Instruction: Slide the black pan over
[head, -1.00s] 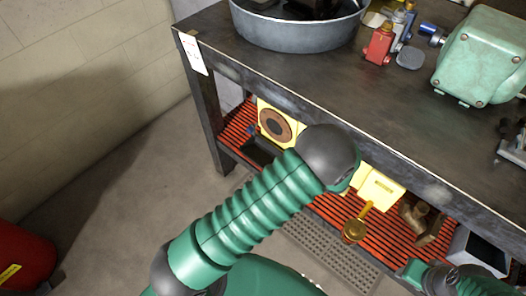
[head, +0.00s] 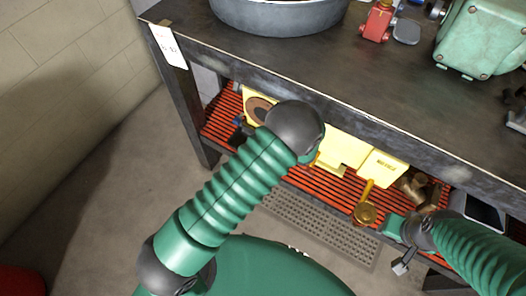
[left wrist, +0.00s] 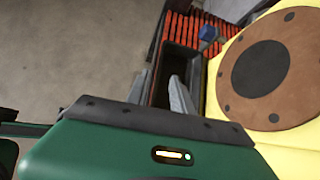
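The black pan (left wrist: 184,58) is a dark, open, rectangular tray on the red slatted lower shelf, beside a yellow block with a round brown disc. In the head view a dark part of the pan (head: 244,135) shows left of my left arm, which hides the rest. In the left wrist view my left gripper's grey fingers (left wrist: 178,97) reach to the near end of the pan; whether they touch it is unclear. In the head view that gripper is hidden behind my arm. My right gripper (head: 401,262) is in front of the shelf's right part, apart from the pan.
Yellow blocks (head: 342,152), a brass valve (head: 366,212) and a brown fitting (head: 413,187) stand on the shelf right of my left arm. The table edge (head: 300,112) overhangs the shelf. A blue part (left wrist: 208,33) lies near the pan's far end.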

